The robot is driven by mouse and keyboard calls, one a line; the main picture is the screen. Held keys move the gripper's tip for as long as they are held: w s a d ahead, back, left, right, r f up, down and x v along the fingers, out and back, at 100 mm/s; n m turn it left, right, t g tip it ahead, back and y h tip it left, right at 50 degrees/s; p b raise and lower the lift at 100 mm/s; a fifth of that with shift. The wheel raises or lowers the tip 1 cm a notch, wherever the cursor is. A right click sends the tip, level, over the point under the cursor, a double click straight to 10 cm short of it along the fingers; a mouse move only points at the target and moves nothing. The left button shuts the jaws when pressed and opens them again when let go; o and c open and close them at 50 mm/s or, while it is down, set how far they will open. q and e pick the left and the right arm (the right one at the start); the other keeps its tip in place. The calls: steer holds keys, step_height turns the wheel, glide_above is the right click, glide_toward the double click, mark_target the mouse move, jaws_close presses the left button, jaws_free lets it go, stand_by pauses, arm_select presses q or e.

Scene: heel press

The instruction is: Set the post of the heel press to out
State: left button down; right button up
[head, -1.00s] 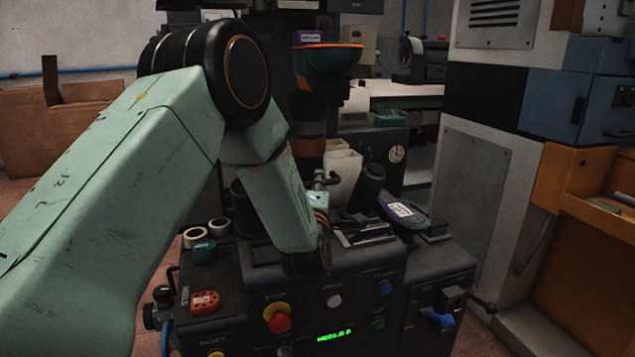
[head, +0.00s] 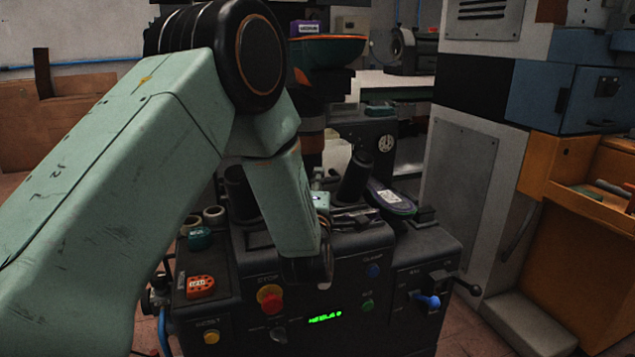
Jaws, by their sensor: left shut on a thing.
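The heel press is the dark machine (head: 215,262) in the middle of the head view, with a green lit display (head: 325,317) on its front. My left arm comes in from the left and crosses in front of it. My left gripper (head: 321,203) is mostly hidden behind my own wrist, over the press's top. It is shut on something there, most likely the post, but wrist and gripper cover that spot. A dark tilted cylinder (head: 355,178) and a purple-green sole-shaped piece (head: 390,198) are just right of it. My right gripper is not in view.
An orange-red device (head: 200,286) lies on the left ledge. A grey cabinet (head: 470,190) and an orange bench (head: 580,185) stand to the right.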

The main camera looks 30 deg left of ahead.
arm_select(q)
steer(key=shift+s+d+f, duration=0.1)
steer(key=shift+f, duration=0.15)
steer(key=c, duration=1.8)
jaws_free()
steer(key=o, duration=0.3)
steer(key=shift+s+d+r, duration=0.15)
steer(key=shift+r, duration=0.1)
steer(key=shift+o, duration=0.8)
steer(key=shift+f, duration=0.1)
steer(key=v, duration=1.1)
steer(key=shift+s, duration=0.35)
